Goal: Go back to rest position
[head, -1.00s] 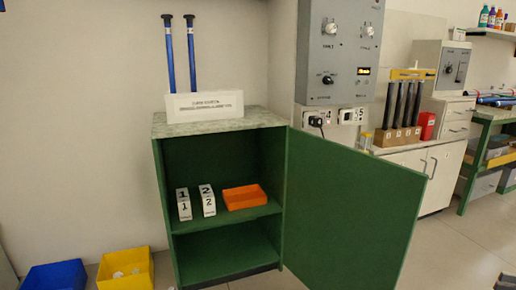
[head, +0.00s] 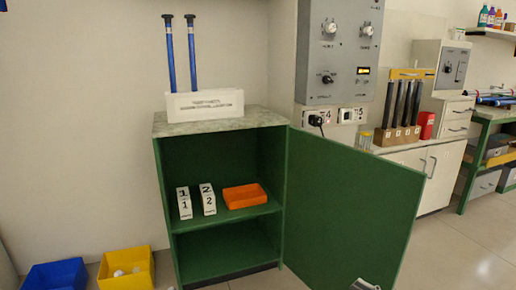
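Two blue rods with dark caps, the left one (head: 170,62) and the right one (head: 191,60), stand upright in a white labelled block (head: 205,105) on top of the green cabinet (head: 219,122). The cabinet door (head: 350,190) stands wide open to the right. My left gripper is not in view.
On the cabinet shelf are white blocks marked 1 (head: 184,203) and 2 (head: 208,199) and an orange tray (head: 244,197). A blue bin (head: 55,276) and a yellow bin (head: 127,268) stand on the floor at left. A grey control panel (head: 340,50) hangs at right. Floor is clear at lower right.

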